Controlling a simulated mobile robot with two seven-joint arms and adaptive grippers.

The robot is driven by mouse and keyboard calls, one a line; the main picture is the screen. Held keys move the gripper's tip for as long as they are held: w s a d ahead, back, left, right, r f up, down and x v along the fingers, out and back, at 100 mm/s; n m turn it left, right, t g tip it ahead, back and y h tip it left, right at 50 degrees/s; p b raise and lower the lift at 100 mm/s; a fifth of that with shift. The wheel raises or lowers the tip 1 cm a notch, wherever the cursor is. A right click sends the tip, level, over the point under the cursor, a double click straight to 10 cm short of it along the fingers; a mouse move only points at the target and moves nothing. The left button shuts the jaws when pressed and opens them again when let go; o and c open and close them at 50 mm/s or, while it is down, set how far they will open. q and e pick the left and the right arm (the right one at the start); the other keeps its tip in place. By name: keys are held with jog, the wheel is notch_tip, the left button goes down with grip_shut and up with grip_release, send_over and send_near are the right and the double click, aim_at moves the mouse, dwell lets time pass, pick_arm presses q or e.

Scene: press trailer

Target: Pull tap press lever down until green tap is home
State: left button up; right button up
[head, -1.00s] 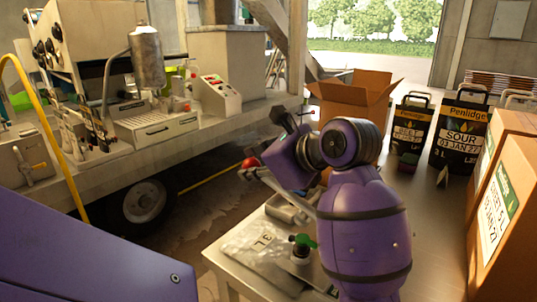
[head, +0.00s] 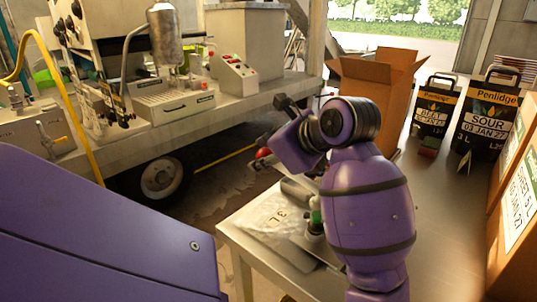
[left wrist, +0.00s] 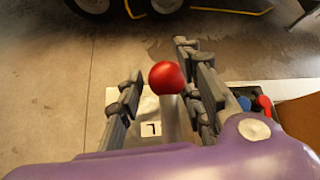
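The press lever's red ball knob (head: 263,153) stands above the near table's far edge in the head view. In the left wrist view the red knob (left wrist: 167,77) lies between the spread fingers of my left gripper (left wrist: 162,92), closer to the right finger. I cannot tell whether it touches. In the head view my left gripper (head: 282,162) is beside the knob, largely behind my purple wrist. The green tap (head: 316,216) sits on the near table, partly hidden by my purple arm. A clear bag marked 3 L (head: 272,214) lies beside it. My right gripper is not in view.
The near table (head: 440,225) holds an open cardboard box (head: 372,95), black Penlidge boxes (head: 487,120) and cartons at the right. A trailer bench (head: 235,105) with machines stands at the left. Red and blue items (left wrist: 254,103) show right of the fingers in the left wrist view.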

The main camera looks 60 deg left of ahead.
pick_arm(q)
jog(key=shift+o, duration=0.2)
jog(key=shift+s+a, duration=0.15)
jog(key=shift+w+d+r, duration=0.15)
jog(key=shift+w+d, duration=0.05)
jog(key=shift+d, duration=0.2)
jog(key=v, duration=1.1)
jog(key=shift+s+r, duration=0.2)
jog(key=shift+r, duration=0.15)
